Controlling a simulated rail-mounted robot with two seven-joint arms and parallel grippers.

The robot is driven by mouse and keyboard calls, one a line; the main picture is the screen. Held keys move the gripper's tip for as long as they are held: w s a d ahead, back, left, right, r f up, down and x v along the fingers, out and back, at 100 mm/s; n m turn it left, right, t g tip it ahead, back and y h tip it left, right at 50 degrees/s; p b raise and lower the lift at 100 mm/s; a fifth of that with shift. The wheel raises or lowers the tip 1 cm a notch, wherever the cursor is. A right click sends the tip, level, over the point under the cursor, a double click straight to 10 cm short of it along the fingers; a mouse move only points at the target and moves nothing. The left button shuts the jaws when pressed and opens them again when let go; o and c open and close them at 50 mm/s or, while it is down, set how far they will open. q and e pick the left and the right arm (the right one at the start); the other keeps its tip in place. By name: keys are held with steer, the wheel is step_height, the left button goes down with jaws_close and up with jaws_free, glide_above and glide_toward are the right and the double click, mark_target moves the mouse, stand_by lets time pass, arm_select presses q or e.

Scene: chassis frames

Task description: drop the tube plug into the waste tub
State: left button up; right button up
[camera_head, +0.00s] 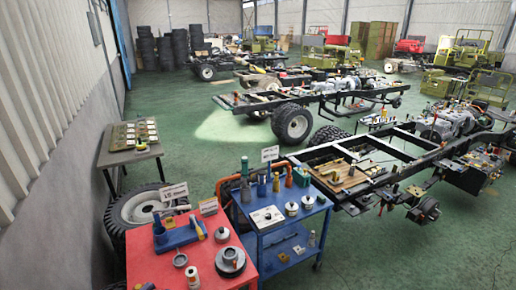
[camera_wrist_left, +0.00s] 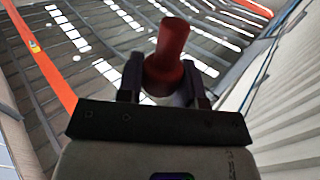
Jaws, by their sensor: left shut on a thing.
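A red tube plug (camera_wrist_left: 170,42) shows in the left wrist view, with a narrower neck and a wider end. My left gripper (camera_wrist_left: 163,84) is shut on it, with a dark finger on each side. The wrist camera looks up at the roof, so nothing under the plug shows there. Neither gripper is in the head view, and my right gripper is in no view. I cannot tell for sure which container is the waste tub. A small grey open-topped cup (camera_head: 180,259) stands on the red table.
The red table (camera_head: 150,272) also carries a blue rack (camera_head: 178,236) and several round metal parts. A blue cart (camera_head: 276,243) with bottles and tins stands to its right. A grey table (camera_head: 112,158) stands by the left wall. A truck chassis (camera_head: 400,150) extends rightward.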

arm_select(q)
steer(key=shift+r+p, duration=0.55)
steer(key=shift+r, duration=0.5)
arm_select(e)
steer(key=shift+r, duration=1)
